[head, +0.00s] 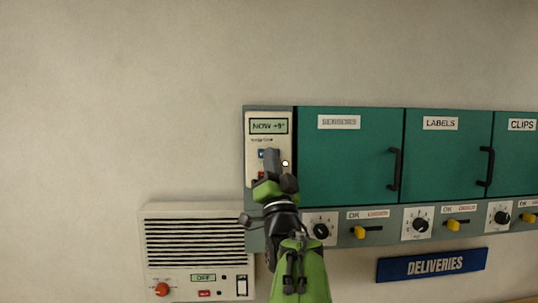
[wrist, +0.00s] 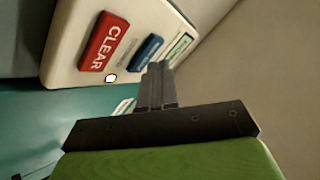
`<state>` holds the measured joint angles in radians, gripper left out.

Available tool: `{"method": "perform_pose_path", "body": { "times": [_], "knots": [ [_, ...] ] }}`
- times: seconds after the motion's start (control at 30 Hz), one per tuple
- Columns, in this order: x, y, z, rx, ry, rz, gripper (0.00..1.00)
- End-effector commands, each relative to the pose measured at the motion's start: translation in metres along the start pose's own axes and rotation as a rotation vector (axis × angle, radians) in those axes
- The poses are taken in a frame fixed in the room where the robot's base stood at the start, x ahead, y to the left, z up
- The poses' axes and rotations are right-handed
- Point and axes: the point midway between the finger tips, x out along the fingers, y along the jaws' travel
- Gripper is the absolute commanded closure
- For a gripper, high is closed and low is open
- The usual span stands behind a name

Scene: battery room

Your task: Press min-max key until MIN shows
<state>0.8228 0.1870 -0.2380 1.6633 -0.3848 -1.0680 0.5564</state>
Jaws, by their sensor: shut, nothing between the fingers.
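A pale thermometer unit (head: 251,150) is mounted on the wall at the left end of the green cabinet row. Its display (head: 268,126) reads NOW +9°. In the wrist view the unit (wrist: 70,62) shows a red CLEAR key (wrist: 103,42), a blue key (wrist: 146,50) and the display (wrist: 180,49), seen at a steep slant. The blue key's lettering is too small to read. My gripper (head: 271,153) is shut and empty in front of the unit's keys and partly hides them. In the wrist view the fingertips (wrist: 160,66) are close by the blue key; I cannot tell whether they touch it.
Green cabinet doors, SENSORS (head: 348,160), LABELS (head: 445,160) and CLIPS (head: 515,155), lie to the right, with protruding black handles. Knobs and yellow levers line the strip below. A vented panel (head: 195,240) is at lower left, a DELIVERIES sign (head: 432,265) at lower right. The upper wall is bare.

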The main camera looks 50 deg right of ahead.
Motion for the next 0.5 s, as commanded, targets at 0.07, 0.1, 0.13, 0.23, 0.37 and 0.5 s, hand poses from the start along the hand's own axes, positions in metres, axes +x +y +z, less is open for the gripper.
{"method": "perform_pose_path", "body": {
  "times": [0.07,0.1,0.13,0.23,0.37,0.5],
  "knots": [
    [0.0006,0.0005,0.0006,0.000,0.000,0.000,1.00],
    [0.0009,0.0007,0.0008,0.000,0.000,0.000,1.00],
    [0.0012,0.0009,0.0010,0.000,0.000,0.000,1.00],
    [0.0021,0.0014,0.0016,0.001,0.000,0.000,1.00],
    [0.0032,0.0021,0.0022,0.001,0.000,0.000,1.00],
    [0.0045,0.0028,0.0030,0.001,0.000,0.000,1.00]
  ]
}}
